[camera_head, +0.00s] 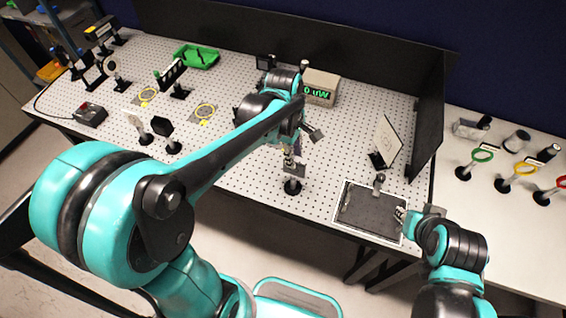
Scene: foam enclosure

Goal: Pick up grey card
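A flat dark grey rectangle (368,213) with a pale border lies at the front right edge of the perforated table; it is the most card-like grey thing, though I cannot be sure it is the grey card. A small post with a round end stands at its far edge. My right gripper (401,214) is at its right edge; whether it touches is unclear. My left gripper (308,131) is over the middle of the table, above a short post with a black base (292,186). Its fingers are too small to read.
A white upright card (387,143) stands behind the grey rectangle. A meter with a green display (320,88) and a green tray (196,56) are at the back. Dark panels (427,115) wall the back and right. Ring tools (482,155) stand on the right table.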

